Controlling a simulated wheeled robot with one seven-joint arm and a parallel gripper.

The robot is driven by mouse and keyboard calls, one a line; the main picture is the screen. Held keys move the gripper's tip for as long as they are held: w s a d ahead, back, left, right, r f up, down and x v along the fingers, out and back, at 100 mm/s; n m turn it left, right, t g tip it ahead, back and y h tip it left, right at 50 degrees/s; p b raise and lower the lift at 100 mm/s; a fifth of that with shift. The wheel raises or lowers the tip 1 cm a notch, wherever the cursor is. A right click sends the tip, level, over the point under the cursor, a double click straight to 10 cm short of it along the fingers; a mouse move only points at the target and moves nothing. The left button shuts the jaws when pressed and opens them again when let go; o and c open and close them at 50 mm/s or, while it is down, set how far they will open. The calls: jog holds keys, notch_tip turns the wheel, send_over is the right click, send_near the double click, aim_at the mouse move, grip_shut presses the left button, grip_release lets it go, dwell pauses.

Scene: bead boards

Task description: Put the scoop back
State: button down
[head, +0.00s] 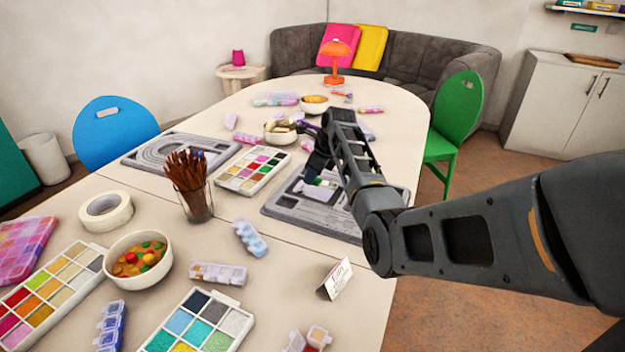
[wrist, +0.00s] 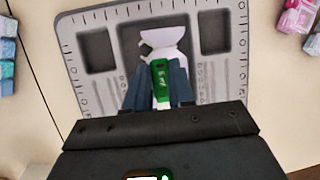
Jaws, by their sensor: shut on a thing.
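The scoop (wrist: 165,42) has a pale lavender head and a green part with white lettering in the wrist view. My gripper (wrist: 160,75) is shut on the scoop at its green part, one dark finger on each side. The scoop is over the middle recess of the grey bead board (wrist: 222,84); I cannot tell whether it touches the board. In the head view the pale scoop (head: 313,190) shows below my gripper (head: 318,168), over the near right board (head: 285,206). My fingers and wrist hide part of the scoop and board.
A second grey board (head: 140,155) lies to the left. A bead palette (head: 253,170), a glass of brown sticks (head: 195,200) and a folded card (head: 336,279) stand around the near board. Bowls (head: 280,135) stand behind it.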

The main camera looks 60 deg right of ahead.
aim_at(313, 184)
jog(key=shift+f, duration=1.05)
jog(key=shift+f, duration=0.55)
jog(key=c, duration=1)
grip_release()
jog(key=shift+o, duration=0.2)
jog(key=shift+r, duration=0.4)
jog(key=v, duration=1.2)
jog(key=shift+r+p, duration=0.2)
jog(key=shift+p, duration=0.2)
